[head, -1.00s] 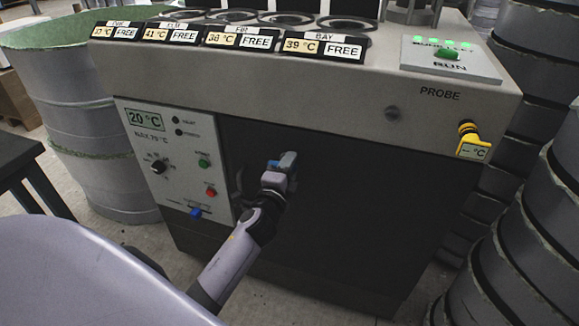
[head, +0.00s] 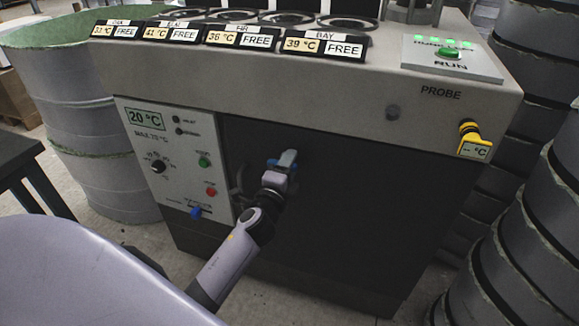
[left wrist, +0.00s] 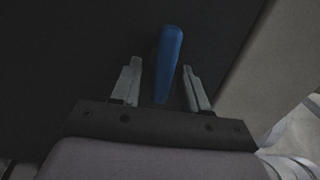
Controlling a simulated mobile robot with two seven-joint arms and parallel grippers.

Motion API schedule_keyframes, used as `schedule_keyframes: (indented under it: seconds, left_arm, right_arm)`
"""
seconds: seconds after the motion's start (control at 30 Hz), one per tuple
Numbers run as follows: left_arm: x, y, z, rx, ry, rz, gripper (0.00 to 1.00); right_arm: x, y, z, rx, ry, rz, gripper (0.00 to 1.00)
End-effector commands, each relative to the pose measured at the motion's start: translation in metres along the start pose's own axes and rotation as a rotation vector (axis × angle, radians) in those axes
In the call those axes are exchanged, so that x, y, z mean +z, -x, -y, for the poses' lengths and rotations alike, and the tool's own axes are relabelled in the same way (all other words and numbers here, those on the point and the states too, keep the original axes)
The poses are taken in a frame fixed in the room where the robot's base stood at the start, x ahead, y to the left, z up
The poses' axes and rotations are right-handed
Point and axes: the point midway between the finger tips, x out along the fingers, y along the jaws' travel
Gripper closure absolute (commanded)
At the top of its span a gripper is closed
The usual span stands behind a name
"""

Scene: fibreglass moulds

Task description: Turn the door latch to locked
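The blue latch lever (left wrist: 168,62) stands against the dark door in the left wrist view. My left gripper (left wrist: 163,85) is open, with one grey finger on each side of the lever and a small gap visible on both sides. In the head view my left gripper (head: 280,163) is at the upper left part of the dark door (head: 340,220). A small bit of blue, apparently the latch (head: 271,163), shows beside its fingertip; most of the latch is hidden there. My right gripper is not in view.
A yellow probe (head: 470,140) hangs at the right. Grey drums (head: 100,130) stand left, stacked moulds (head: 520,250) right.

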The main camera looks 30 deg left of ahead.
Motion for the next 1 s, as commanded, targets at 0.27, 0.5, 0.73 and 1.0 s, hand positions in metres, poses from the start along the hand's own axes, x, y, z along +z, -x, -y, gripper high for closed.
schedule_keyframes:
  seconds: [0.27,0.5,0.73,1.0]
  left_arm:
    - [-0.002,0.007,0.0,0.0,0.002,-0.003,0.55]
    - [-0.001,0.04,-0.001,0.001,0.001,-0.003,0.55]
    - [0.0,0.065,-0.001,0.001,0.002,-0.001,0.55]
    - [0.0,0.072,0.0,-0.001,0.001,0.0,0.55]
  right_arm:
    - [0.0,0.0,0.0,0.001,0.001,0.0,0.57]
    - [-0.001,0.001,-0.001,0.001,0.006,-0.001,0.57]
    - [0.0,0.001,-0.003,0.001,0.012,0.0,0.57]
    - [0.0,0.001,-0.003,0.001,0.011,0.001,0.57]
